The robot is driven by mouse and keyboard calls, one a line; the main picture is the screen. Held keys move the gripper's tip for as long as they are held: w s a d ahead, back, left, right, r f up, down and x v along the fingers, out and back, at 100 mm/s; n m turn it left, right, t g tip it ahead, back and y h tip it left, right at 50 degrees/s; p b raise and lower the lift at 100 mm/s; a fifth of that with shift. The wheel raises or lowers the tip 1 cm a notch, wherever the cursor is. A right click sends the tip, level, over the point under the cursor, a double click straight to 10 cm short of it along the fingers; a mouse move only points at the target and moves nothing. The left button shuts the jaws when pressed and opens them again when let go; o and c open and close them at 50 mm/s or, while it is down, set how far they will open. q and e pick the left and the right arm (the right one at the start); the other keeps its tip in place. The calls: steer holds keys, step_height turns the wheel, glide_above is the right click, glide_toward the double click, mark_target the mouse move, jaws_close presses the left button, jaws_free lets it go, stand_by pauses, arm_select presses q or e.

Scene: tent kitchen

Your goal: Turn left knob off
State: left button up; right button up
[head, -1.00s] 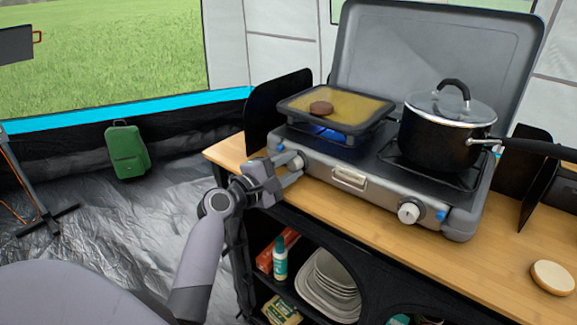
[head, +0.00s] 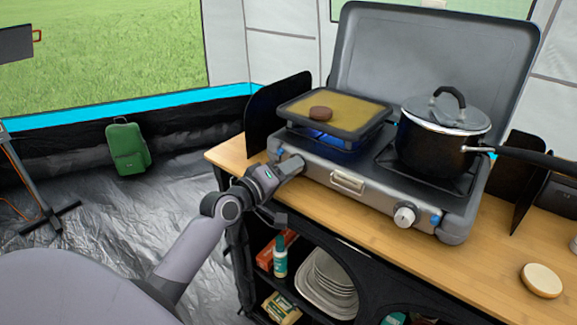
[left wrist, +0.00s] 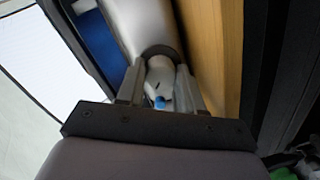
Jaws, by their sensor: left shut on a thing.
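The grey camping stove (head: 420,190) stands on the wooden counter with its lid up. My left gripper (head: 294,166) is at the stove's left front and hides the left knob in the head view. In the left wrist view the white left knob (left wrist: 160,80) sits between the two fingers of my left gripper (left wrist: 160,92), which is shut on it. A blue glow (head: 318,137) shows under the griddle pan (head: 345,112) on the left burner. My right gripper is not in view.
The right knob (head: 404,215) is white, on the stove's front right. A lidded black pot (head: 430,148) stands on the right burner, its handle pointing right. A dark patty (head: 320,113) lies on the griddle. Shelves with plates (head: 328,280) are below the counter (head: 470,262).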

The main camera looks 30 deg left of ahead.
arm_select(q)
steer(key=shift+m+p, duration=0.45)
steer(key=shift+m, duration=0.45)
steer(key=shift+m+p, duration=0.3)
steer(key=shift+m, duration=0.2)
steer(key=m+p, duration=0.2)
steer(key=m, duration=0.1)
steer(key=shift+m+y, duration=0.4)
steer(key=shift+f+m+p, duration=0.1)
steer(key=shift+m+p, duration=0.8)
steer(key=shift+m, duration=0.3)
steer(key=shift+y, duration=0.3)
steer(key=o, duration=0.8)
steer(key=shift+c, duration=0.2)
steer(key=shift+s, duration=0.1)
